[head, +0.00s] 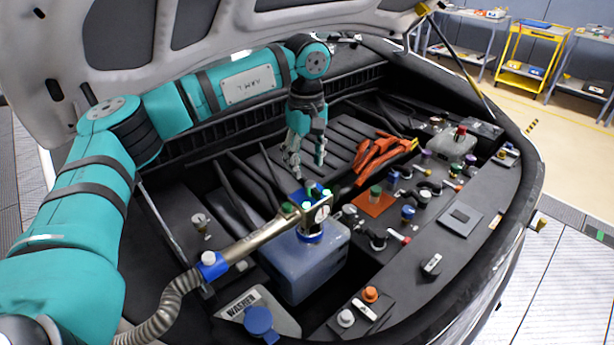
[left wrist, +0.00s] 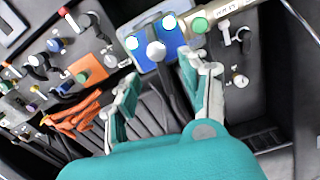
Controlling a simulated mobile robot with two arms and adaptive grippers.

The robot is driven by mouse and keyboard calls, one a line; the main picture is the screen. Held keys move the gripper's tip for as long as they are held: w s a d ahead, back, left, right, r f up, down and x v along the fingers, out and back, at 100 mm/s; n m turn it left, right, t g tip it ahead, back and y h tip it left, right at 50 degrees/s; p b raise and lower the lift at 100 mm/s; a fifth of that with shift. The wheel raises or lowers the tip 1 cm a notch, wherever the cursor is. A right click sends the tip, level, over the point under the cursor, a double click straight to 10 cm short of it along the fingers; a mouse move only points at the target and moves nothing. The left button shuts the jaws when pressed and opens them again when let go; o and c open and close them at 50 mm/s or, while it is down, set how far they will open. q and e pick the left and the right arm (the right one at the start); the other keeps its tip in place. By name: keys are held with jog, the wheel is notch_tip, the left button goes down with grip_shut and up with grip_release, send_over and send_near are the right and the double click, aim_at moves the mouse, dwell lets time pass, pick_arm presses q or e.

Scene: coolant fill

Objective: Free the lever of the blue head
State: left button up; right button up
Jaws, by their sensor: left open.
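The filling head (head: 312,228), with a blue collar and a round gauge, sits on top of a translucent blue tank (head: 300,272). A metal pipe (head: 255,238) joins it from the left. Green and blue parts show on its top; I cannot tell which is the lever in the head view. In the left wrist view a dark bar with a pale round end (left wrist: 156,52) lies over the blue body (left wrist: 178,40), between my fingers. My left gripper (head: 307,165) is open and empty, pointing down above and behind the head; its fingers also show in the left wrist view (left wrist: 160,78).
A green cap on an orange plate (head: 374,203), several blue and black connectors and a washer cap (head: 258,320) stand around. The raised hood (head: 270,22) hangs over the bay. A corrugated hose (head: 165,305) runs front left.

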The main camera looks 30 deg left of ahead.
aim_at(306, 180)
pick_arm(q)
notch_tip(306, 180, down, 4)
jog(key=shift+f+p, duration=0.2)
jog(key=shift+p, duration=0.25)
jog(key=shift+f, duration=0.7)
grip_shut()
pick_arm(e)
jog(key=shift+s+d+r, duration=0.35)
jog(key=shift+d+r, duration=0.15)
jog(key=shift+r, duration=0.1)
